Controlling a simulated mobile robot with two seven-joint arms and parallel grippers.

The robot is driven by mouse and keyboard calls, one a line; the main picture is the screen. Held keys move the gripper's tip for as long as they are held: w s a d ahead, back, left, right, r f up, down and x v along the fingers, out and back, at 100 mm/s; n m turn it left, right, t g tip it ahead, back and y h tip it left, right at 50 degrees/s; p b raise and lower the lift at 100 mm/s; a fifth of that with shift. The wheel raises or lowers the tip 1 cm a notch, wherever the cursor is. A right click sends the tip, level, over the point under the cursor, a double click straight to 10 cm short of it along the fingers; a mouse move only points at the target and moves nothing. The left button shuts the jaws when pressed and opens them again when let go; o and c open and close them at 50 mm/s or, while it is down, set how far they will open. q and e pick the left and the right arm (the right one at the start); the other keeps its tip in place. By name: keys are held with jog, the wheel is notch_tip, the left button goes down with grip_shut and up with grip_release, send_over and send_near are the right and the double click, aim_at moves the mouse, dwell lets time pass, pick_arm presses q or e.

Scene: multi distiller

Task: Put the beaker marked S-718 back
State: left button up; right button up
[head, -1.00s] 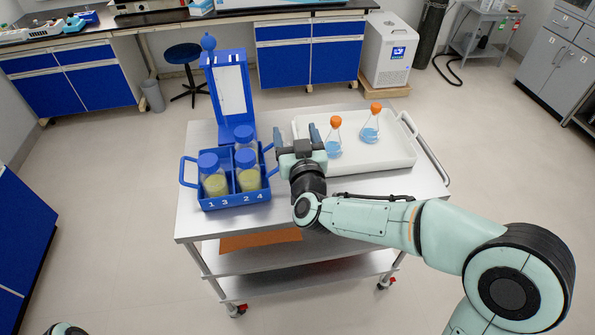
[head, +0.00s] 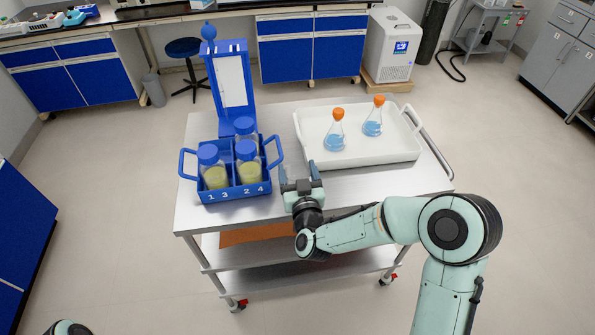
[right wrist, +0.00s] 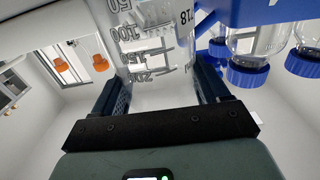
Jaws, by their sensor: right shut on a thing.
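My right gripper (head: 299,172) is shut on a clear glass beaker (right wrist: 150,60). In the right wrist view the beaker stands between the two fingers (right wrist: 162,88), with printed volume marks and part of a label ending in "718". In the head view the clear glass can hardly be made out between the fingers. The gripper is over the steel cart (head: 350,185), right of the blue caddy (head: 235,192) and in front of the left part of the white tray (head: 385,158). I cannot tell the beaker's height over the cart top. My left gripper is not in view.
The caddy holds several-compartment rows marked 1 to 4 and three blue-capped bottles (head: 214,177). A blue stand with a white panel (head: 231,82) is behind it.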

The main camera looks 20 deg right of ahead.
jog(key=shift+f, duration=0.1)
jog(key=o, duration=1.5)
